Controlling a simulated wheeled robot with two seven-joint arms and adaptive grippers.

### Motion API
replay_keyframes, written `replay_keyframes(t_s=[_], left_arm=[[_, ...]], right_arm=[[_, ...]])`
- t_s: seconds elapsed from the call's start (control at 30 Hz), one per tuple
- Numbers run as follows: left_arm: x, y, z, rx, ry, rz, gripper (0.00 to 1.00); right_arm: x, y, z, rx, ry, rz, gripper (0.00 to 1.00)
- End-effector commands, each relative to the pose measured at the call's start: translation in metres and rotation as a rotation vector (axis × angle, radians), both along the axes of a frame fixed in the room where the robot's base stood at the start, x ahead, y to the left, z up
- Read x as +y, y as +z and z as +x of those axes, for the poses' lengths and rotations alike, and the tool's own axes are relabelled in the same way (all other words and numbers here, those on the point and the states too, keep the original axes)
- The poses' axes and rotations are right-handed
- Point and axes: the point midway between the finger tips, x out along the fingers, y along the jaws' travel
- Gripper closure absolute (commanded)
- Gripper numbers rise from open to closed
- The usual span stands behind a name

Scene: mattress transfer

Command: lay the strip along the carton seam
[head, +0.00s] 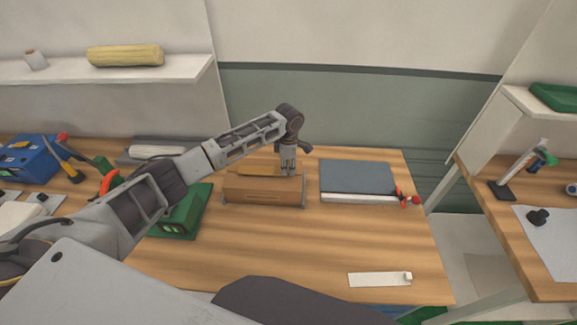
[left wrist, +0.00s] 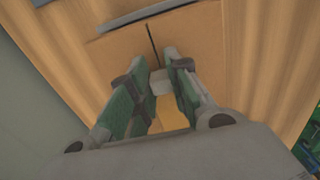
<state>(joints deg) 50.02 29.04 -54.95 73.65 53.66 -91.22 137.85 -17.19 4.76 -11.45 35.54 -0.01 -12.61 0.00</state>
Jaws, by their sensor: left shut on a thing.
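The brown carton (head: 262,190) sits on the wooden table, and its top fills the upper middle of the left wrist view (left wrist: 190,45). A dark seam line (left wrist: 152,42) shows on it ahead of the fingertips. My left gripper (head: 288,172) is at the right end of the carton's top, pointing down. In the left wrist view, its green-padded fingers (left wrist: 160,80) are shut on the pale end block of a yellow strip (left wrist: 176,116). The strip runs back beneath the gripper, over the carton top; whether it touches is unclear. My right gripper is not in view.
A grey-blue flat panel (head: 357,176) lies right of the carton, with a red-handled tool (head: 405,198) beside it. A green box (head: 184,215) stands to the left. A white strip (head: 375,280) lies at front right. The table's front middle is clear.

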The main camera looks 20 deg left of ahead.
Motion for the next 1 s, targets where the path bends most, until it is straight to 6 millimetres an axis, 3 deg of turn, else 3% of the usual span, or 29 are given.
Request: replay_keyframes(t_s=[1.0], left_arm=[[-0.0001, -0.0087, 0.0003, 0.0, 0.001, 0.0, 0.92]], right_arm=[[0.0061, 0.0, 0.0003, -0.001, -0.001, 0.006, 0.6]])
